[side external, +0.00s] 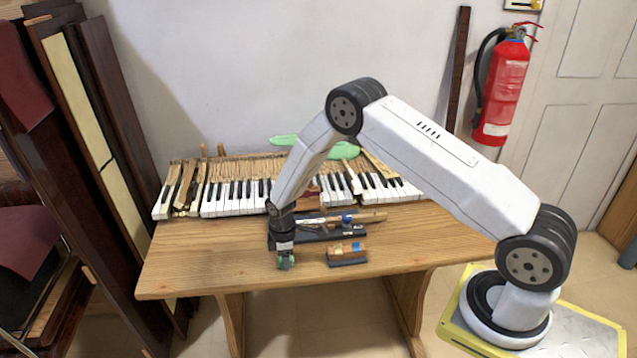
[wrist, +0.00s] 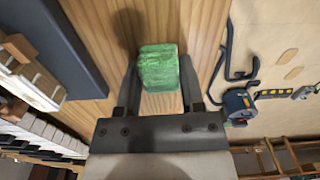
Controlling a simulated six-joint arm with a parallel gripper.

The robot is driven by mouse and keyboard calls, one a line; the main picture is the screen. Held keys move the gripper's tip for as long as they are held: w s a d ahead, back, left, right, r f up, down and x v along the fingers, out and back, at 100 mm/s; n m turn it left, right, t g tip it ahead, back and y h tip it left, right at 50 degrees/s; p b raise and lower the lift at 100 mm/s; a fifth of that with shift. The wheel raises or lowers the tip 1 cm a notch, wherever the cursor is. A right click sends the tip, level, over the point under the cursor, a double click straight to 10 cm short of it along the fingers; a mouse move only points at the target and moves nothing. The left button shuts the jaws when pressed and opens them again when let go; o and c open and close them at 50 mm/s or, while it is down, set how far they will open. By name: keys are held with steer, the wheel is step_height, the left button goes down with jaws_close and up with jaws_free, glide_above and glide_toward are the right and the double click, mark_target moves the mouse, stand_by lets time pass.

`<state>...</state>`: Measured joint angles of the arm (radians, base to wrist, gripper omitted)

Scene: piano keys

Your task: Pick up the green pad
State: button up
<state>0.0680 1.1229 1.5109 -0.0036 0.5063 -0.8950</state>
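The green pad (wrist: 158,68) is a small, rough green block in the wrist view, over the wooden tabletop. My gripper (wrist: 160,72) has one finger on each side of the pad, very close to its sides. I cannot tell whether the fingers press on it. In the side view my gripper (side external: 286,262) points down low over the front of the table. I cannot tell whether the pad rests on the wood.
A dark tray with tools (side external: 318,226) lies right behind my gripper. A small wooden block on a dark base (side external: 347,254) stands to the right. Piano keys (side external: 236,197) run along the back, with a light green piece (side external: 284,140) behind them. The table's front left (side external: 200,270) is clear.

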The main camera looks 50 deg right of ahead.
jaws_close()
steer(key=shift+r, duration=0.15)
steer(key=shift+r, duration=0.4)
steer(key=s+r, duration=1.2)
steer(key=s, duration=0.2)
steer(key=shift+a, duration=0.4)
